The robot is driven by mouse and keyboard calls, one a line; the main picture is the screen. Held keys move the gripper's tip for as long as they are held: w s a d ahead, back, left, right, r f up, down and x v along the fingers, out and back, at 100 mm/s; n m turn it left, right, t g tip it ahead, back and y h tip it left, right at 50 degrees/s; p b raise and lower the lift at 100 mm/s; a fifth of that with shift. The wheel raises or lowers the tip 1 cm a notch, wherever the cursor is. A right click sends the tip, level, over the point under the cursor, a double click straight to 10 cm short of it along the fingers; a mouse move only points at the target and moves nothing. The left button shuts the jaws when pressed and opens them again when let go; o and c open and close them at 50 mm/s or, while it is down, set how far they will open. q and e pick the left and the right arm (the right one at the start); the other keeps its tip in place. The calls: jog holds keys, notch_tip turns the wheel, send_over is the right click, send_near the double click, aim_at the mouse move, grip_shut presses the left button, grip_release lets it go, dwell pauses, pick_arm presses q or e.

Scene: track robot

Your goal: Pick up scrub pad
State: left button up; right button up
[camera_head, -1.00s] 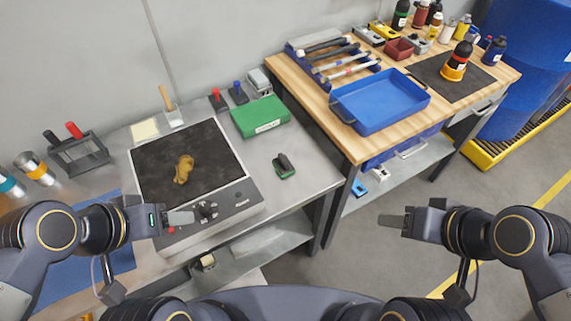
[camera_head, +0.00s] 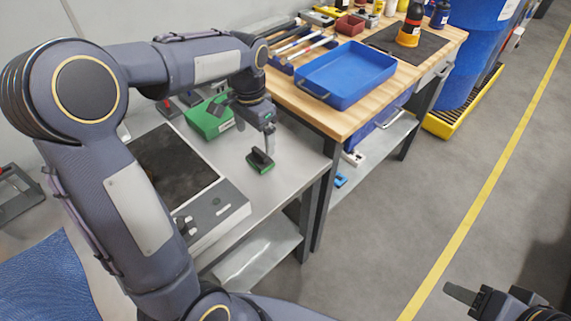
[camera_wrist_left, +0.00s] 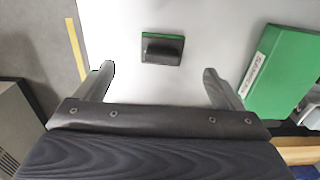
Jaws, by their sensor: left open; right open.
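The scrub pad (camera_head: 260,161) is a small green block with a dark handle on top. It lies on the grey metal bench near its right edge. It also shows in the left wrist view (camera_wrist_left: 161,48), beyond and between my open fingers. My left gripper (camera_head: 269,143) is above the pad, pointing down, open and empty; it also shows in the left wrist view (camera_wrist_left: 157,82). A gap remains between fingers and pad. My right gripper (camera_head: 462,293) is at the lower right, over the floor and away from the benches.
A green box (camera_head: 208,117) stands close to the pad, behind my left wrist. A dark-topped hot plate (camera_head: 180,170) lies left of the pad. A wooden workbench (camera_head: 352,112) with a blue tray (camera_head: 346,74) adjoins at the right. The bench around the pad is clear.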

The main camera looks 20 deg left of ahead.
aim_at(259, 151)
pick_arm(q)
jog(key=shift+w+d+f, duration=0.1)
jog(key=shift+w+f, duration=0.2)
jog(key=shift+f, duration=0.15)
jog(key=f, duration=0.4)
jog(key=f+b, duration=0.1)
jog(key=f, duration=0.2)
jog(key=shift+w+f, duration=0.1)
jog(key=shift+w, duration=0.15)
jog(key=c, duration=1.1)
